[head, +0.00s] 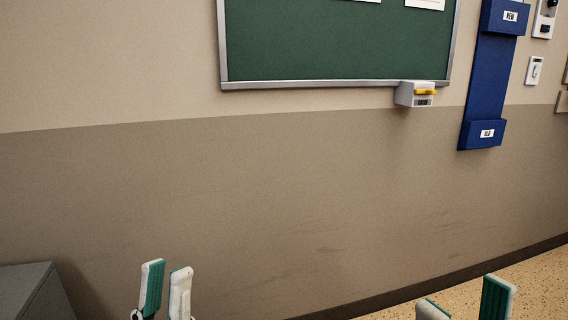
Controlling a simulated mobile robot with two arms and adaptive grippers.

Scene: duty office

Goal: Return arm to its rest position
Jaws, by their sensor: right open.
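My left gripper (165,291) shows at the bottom edge, left of centre. Its two white fingers with green pads point up and stand apart, with nothing between them. My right gripper (464,304) shows at the bottom edge on the right. Its fingers are spread apart and empty, and the lower parts are cut off by the frame. Both grippers are in front of the wall and touch nothing that I can see. The arms behind them are out of view.
A green board (340,45) hangs on the two-tone wall (220,210), with a small white box (405,95) at its lower edge. A blue holder (487,75) hangs to the right. A grey cabinet (30,292) stands at lower left. Speckled floor (535,285) is clear at lower right.

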